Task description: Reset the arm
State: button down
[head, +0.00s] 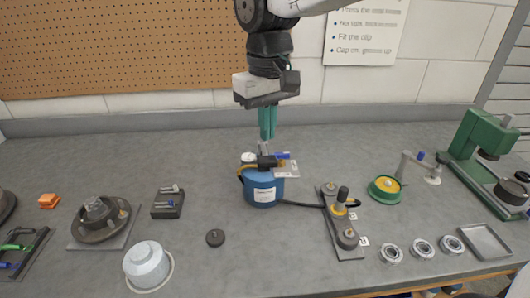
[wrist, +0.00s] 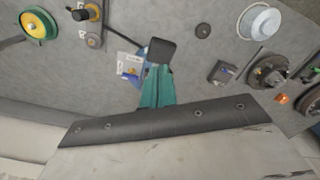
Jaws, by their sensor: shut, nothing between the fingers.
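My gripper (head: 267,136) hangs from my arm in the upper middle of the head view, with its teal fingers pointing down and shut with nothing between them. It is above and behind the blue canister (head: 263,188), apart from the bench top. In the wrist view my gripper's teal fingers (wrist: 158,68) point up toward a dark block-like top (wrist: 162,50). The canister is mostly hidden behind the fingers in that view.
A grey bench (head: 215,268) holds a clamp plate (head: 343,225), green-rimmed reel (head: 385,189), green press (head: 475,140), metal tray (head: 485,241), white pot (head: 147,264), hub (head: 100,218), small dark block (head: 168,203) and black cap (head: 215,238). A pegboard (head: 120,45) stands behind.

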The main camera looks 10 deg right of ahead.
jog(key=shift+f, duration=0.1)
jog(key=s+d+f, duration=0.1)
jog(key=s+d, duration=0.1)
jog(key=shift+s+f+g, duration=0.3)
jog(key=shift+f, duration=0.1)
jog(key=s+d+f+m+t, duration=0.2)
jog(key=s+d+m, duration=0.3)
jog(key=s+d, duration=1.2)
jog(key=shift+d+m, duration=0.3)
jog(key=shift+d, duration=0.6)
dwell(0.4)
